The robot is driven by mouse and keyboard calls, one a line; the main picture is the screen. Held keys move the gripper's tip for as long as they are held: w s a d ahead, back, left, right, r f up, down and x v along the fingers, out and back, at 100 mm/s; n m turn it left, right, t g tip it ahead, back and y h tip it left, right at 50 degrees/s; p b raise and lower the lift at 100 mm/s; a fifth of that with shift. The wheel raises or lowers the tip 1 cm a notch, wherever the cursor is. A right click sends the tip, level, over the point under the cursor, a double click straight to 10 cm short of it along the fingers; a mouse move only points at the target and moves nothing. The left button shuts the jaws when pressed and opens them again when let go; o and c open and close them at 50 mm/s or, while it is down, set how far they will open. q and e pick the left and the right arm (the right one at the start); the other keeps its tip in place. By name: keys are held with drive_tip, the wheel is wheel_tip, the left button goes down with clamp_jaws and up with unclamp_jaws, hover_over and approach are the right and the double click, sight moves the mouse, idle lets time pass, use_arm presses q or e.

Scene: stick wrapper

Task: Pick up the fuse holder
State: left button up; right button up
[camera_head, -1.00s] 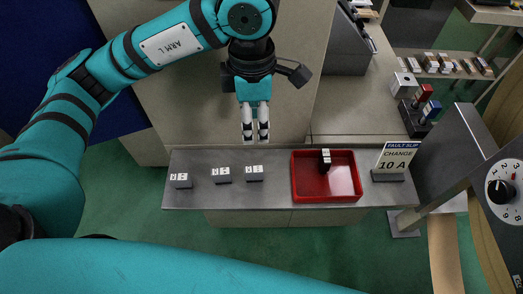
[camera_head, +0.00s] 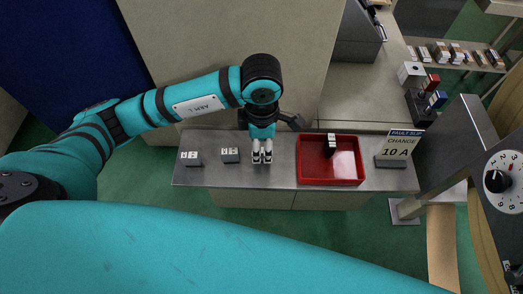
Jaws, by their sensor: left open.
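My left gripper (camera_head: 262,157) points down at the metal shelf (camera_head: 280,178), its two pale fingertips apart. It is over the place of the rightmost small block of the row, which the fingers hide. I cannot tell whether they touch it. Two small grey and white blocks, likely fuse holders, stand on the shelf to the left: one at the far left (camera_head: 191,159) and one nearer the gripper (camera_head: 230,155). My right gripper is not in view.
A sign reading "FAULT SLIP CHANGE 10 A" (camera_head: 400,147) stands at the shelf's right end. A grey panel with a numbered dial (camera_head: 498,181) is at the far right. Red and blue handled items (camera_head: 431,92) stand on the counter behind.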

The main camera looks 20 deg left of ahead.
use_arm(q)
drive_tip(key=shift+f, duration=1.3)
clamp_jaws()
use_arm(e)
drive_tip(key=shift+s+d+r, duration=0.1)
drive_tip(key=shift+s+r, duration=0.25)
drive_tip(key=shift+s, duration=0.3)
